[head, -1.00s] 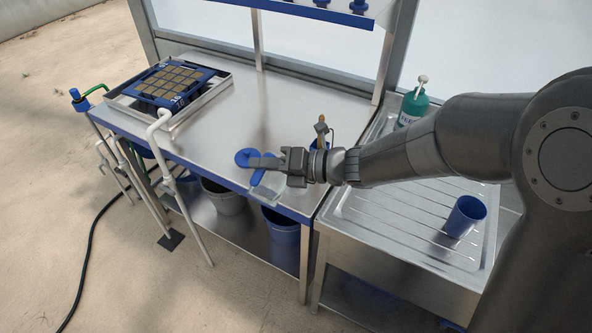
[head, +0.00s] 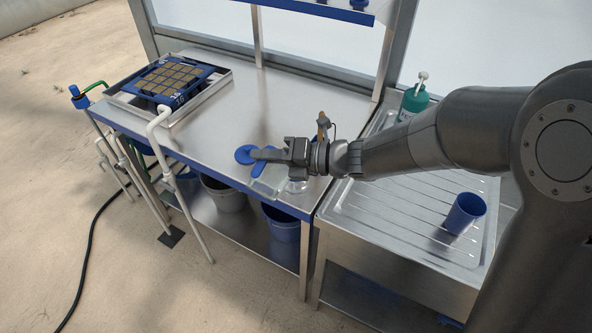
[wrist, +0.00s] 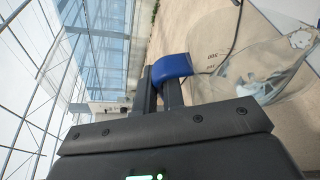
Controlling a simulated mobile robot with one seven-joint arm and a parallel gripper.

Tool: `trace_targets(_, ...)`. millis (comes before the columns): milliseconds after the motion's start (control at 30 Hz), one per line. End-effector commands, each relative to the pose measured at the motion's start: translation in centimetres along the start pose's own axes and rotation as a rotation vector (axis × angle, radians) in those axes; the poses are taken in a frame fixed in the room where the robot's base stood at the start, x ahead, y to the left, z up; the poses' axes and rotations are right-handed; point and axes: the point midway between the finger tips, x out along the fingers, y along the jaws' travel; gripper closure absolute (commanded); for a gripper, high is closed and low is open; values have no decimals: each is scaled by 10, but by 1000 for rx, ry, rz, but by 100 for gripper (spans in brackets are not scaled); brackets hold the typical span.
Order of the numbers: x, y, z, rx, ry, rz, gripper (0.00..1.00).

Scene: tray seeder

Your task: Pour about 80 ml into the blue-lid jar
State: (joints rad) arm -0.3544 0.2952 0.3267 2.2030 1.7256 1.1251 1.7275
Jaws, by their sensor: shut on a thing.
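My gripper (head: 264,155) is shut on the blue handle (wrist: 172,68) of a clear measuring jug. The jug's body (wrist: 262,60), with dark scale marks, fills the right of the wrist view and looks tilted. In the head view the jug (head: 264,187) hangs near the table's front edge, partly behind my gripper. A clear rounded thing (head: 298,186), perhaps the jar, shows just below my gripper. A round blue disc (head: 244,154), perhaps its lid, lies left of my fingers. I cannot tell the liquid level.
A blue cup (head: 464,214) stands on the ribbed drainboard (head: 400,222) at right. A green bottle (head: 413,101) stands behind my arm. A seed tray (head: 172,82) sits at the table's far left, beside white pipes (head: 164,140). The middle of the steel table (head: 240,110) is clear.

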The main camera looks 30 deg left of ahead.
Motion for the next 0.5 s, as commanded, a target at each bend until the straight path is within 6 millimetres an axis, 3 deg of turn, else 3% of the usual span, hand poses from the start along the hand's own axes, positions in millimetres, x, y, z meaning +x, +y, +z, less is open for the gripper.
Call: trace_targets(500, -2, 1, 6, 45, -2, 21, 100)
